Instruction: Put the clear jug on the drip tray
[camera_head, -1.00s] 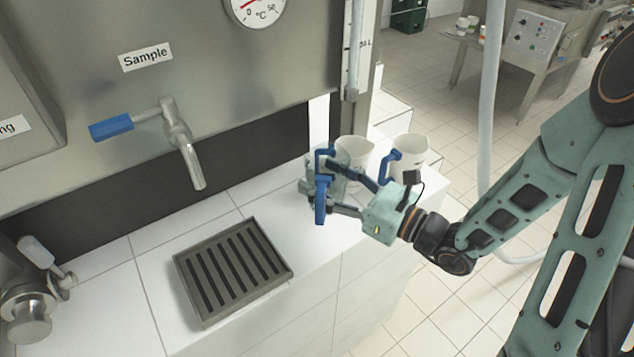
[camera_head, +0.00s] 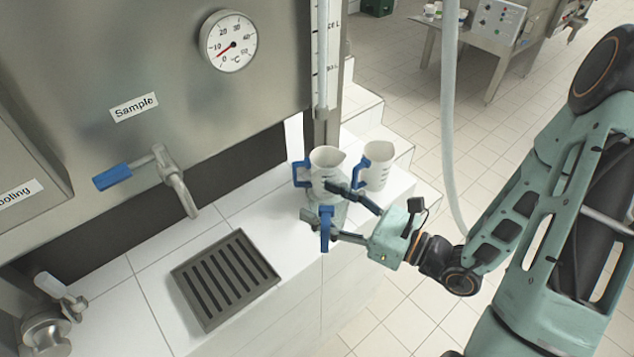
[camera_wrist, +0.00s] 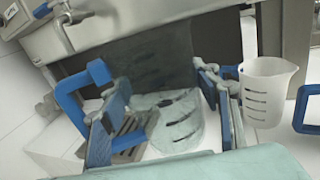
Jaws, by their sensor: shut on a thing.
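The clear jug (camera_head: 339,213) has a blue handle (camera_head: 326,229) facing me. In the wrist view the clear jug (camera_wrist: 178,122), with dark markings, is between the fingers, its handle (camera_wrist: 70,96) to the left. My gripper (camera_head: 328,212) is shut on the jug at the right end of the white counter, in front of the white jugs. I cannot tell whether the jug's base touches the counter. The drip tray (camera_head: 245,302), a grey slatted square, lies empty on the counter, left of and nearer than the gripper. Part of it shows behind the jug in the wrist view (camera_wrist: 128,141).
Two white jugs with blue handles stand close behind my gripper: one left (camera_head: 325,169), one right (camera_head: 380,168). A sample tap (camera_head: 177,187) with a blue lever overhangs the counter behind the tray. White counter between gripper and tray is clear. A pale hose (camera_head: 449,110) hangs at right.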

